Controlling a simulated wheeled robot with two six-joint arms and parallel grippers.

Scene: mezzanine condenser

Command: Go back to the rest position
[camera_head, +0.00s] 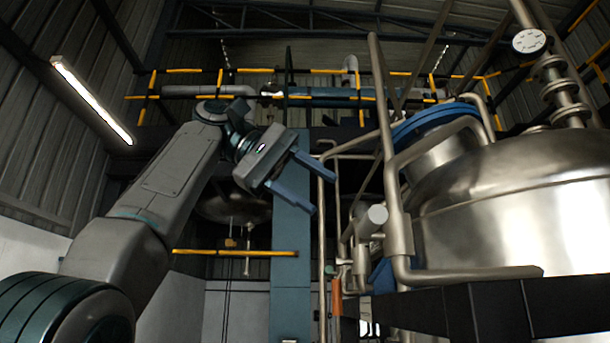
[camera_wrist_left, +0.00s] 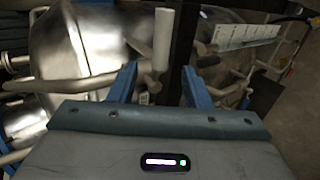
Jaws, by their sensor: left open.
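My left arm comes in from the left in the head view, raised and bent at the elbow. My left gripper (camera_head: 323,192) is high in the middle of the picture, with its two blue fingers spread apart and nothing between them. In the left wrist view the left gripper (camera_wrist_left: 160,85) also shows its blue fingers apart, with pipes behind the gap. My right gripper is in neither view.
A large steel tank (camera_head: 520,205) fills the right side, with bent steel pipes (camera_head: 397,200) in front of it. A blue column (camera_head: 290,260) stands behind the gripper. A yellow-railed walkway (camera_head: 200,71) crosses the back. A lit tube lamp (camera_head: 90,99) hangs upper left.

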